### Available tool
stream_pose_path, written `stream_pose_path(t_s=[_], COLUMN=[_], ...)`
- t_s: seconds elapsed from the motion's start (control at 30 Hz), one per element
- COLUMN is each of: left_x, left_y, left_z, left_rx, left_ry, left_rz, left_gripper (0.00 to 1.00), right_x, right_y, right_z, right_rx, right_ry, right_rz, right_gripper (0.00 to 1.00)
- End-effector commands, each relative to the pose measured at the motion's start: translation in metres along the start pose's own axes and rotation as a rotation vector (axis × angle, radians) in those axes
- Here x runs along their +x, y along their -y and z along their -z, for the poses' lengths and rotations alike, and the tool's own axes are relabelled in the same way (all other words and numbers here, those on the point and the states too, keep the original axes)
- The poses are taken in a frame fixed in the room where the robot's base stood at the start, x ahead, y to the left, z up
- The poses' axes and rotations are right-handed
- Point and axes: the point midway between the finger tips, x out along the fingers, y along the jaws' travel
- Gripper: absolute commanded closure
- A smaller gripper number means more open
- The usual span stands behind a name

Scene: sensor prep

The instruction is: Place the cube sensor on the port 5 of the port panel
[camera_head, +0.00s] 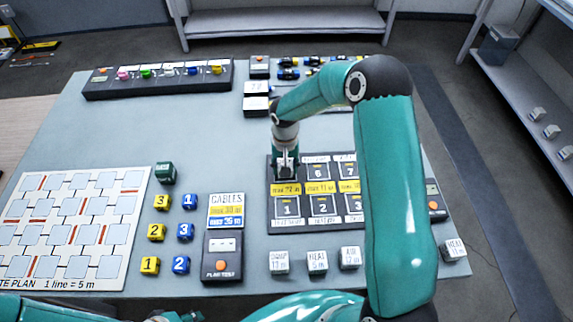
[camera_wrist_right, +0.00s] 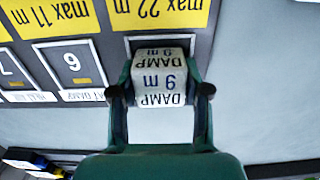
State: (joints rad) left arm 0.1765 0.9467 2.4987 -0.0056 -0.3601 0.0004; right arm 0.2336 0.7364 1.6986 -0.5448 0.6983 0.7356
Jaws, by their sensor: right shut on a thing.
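The white cube sensor (camera_wrist_right: 160,85), marked DAMP upside down in the right wrist view, is between the fingers of my right gripper (camera_wrist_right: 161,95). The cube is over the top-left cell of the port panel (camera_head: 271,215), beside port 6 (camera_head: 318,171); that cell's own number is hidden. I cannot tell whether the cube touches the panel. In the head view, my right gripper (camera_head: 286,160) points down there and mostly hides the cube. My left arm shows only at the bottom edge, with what may be part of its gripper (camera_head: 180,316).
White cubes (camera_head: 317,262) stand in front of the panel, another (camera_head: 453,250) to the right. Left of it are a tester (camera_head: 222,257), yellow and blue numbered cubes (camera_head: 157,232), a green cube (camera_head: 165,173) and a site plan (camera_head: 147,190). A dark rack (camera_head: 105,92) is at the back.

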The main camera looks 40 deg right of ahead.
Motion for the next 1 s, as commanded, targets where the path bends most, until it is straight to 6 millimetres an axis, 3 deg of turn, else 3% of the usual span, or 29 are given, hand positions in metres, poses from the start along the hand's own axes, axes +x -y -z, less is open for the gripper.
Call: stream_pose_path(t_s=[0.17,0.2,0.33,0.77,1.0], left_x=[0.003,0.004,0.002,-0.001,0.007], left_y=[0.001,0.001,0.001,0.000,0.002], left_z=[0.000,0.000,0.000,0.000,0.000], left_rx=[0.000,0.000,0.000,0.000,0.000], left_ry=[0.000,0.000,0.000,0.000,0.000], left_rz=[0.000,0.000,0.000,0.000,0.000], left_gripper=[0.60,0.60,0.60,0.60,0.60], right_x=[0.003,0.003,0.002,-0.003,-0.036], right_y=[0.000,0.000,0.000,0.000,0.001], right_z=[0.000,0.000,0.000,0.000,0.001], right_rx=[0.000,-0.001,-0.001,0.000,-0.001], right_ry=[0.000,0.000,0.000,-0.001,-0.006], right_rz=[0.000,0.000,0.000,0.000,0.002], right_gripper=[0.88,0.51,0.30,0.28,0.28])
